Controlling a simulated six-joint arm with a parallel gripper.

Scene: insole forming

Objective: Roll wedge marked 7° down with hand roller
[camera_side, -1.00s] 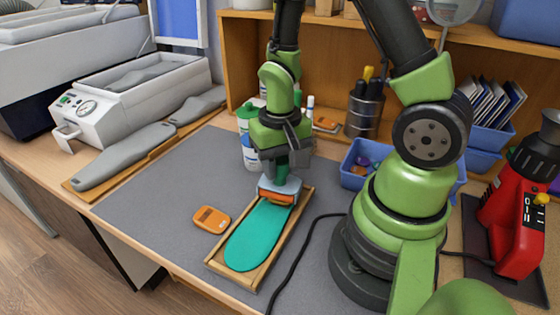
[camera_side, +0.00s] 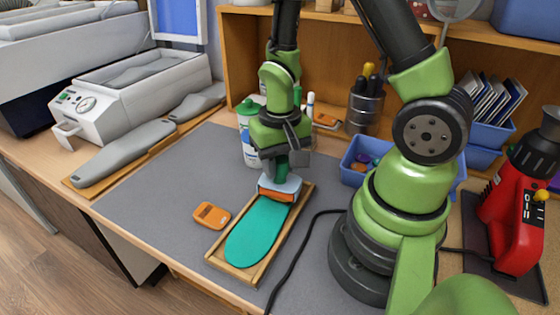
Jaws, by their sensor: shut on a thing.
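My gripper (camera_side: 283,165) is shut on the hand roller (camera_side: 280,187), which has a pale blue frame, a dark green handle and an orange-red band. The roller is at the far end of a teal insole (camera_side: 257,232), over or on it. I cannot tell whether it touches. The insole lies flat in a shallow wooden tray (camera_side: 235,271). The wedge marked 7° cannot be made out; the roller hides the far end of the insole. An orange device (camera_side: 211,215) lies on the grey mat left of the tray.
A black cable (camera_side: 297,252) runs on the mat just right of the tray. A blue bin (camera_side: 353,168) and a pen cup (camera_side: 365,107) stand behind. A white bottle with a green lid (camera_side: 248,135) is behind my gripper. The mat (camera_side: 150,200) is clear at left.

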